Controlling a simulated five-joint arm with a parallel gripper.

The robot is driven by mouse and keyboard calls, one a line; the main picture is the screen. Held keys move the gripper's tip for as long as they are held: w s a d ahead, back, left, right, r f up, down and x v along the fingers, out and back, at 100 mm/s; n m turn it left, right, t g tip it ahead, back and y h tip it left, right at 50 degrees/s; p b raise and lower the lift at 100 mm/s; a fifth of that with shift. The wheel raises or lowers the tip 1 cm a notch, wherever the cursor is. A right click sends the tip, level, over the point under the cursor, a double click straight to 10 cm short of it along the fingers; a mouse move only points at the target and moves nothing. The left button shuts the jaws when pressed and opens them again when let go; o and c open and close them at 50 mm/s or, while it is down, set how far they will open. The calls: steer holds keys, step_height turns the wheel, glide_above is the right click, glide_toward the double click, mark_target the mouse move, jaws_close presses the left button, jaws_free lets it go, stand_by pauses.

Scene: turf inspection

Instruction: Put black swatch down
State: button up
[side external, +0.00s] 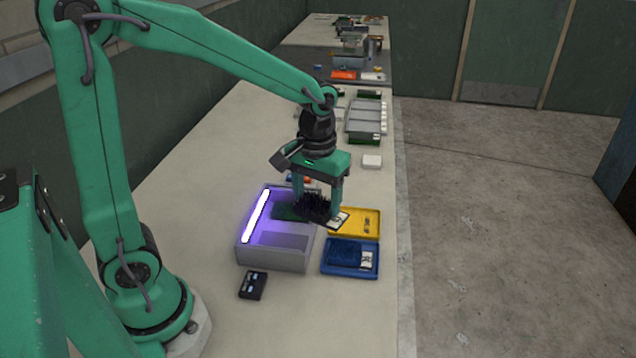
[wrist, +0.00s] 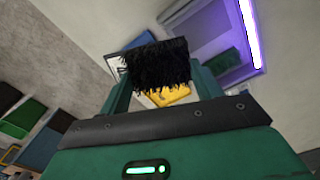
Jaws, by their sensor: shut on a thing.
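The black swatch (side external: 315,207) is a tufted dark piece with a white label at its right end. My gripper (side external: 319,200) is shut on it and holds it up, tilted, above the gap between the grey light box and the yellow tray. In the wrist view the black swatch (wrist: 157,66) hangs between the green fingers, with a yellow patch showing on or behind it. The grey box (side external: 272,256) has a glowing violet-white tube (side external: 257,216) along its left side and a green swatch (side external: 288,212) inside. The yellow tray (side external: 367,223) shows no swatch in it.
A blue tray (side external: 350,271) holding a blue swatch (side external: 345,254) stands in front of the yellow tray. A small black device (side external: 253,285) lies in front of the box. A white block (side external: 372,161) and grey racks (side external: 366,118) stand farther back. The table's right edge is close to the trays.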

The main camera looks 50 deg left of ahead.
steer(key=s+f+n, duration=0.3)
steer(key=s+n, duration=0.1)
steer(key=s, duration=0.3)
steer(key=shift+d+f, duration=0.35)
steer(key=shift+d, duration=0.05)
glide_above(277, 241)
step_height(277, 241, down, 7)
stand_by(0.3)
steer(key=shift+f, duration=1.8)
steer(key=shift+f, duration=0.25)
steer(key=o, duration=1)
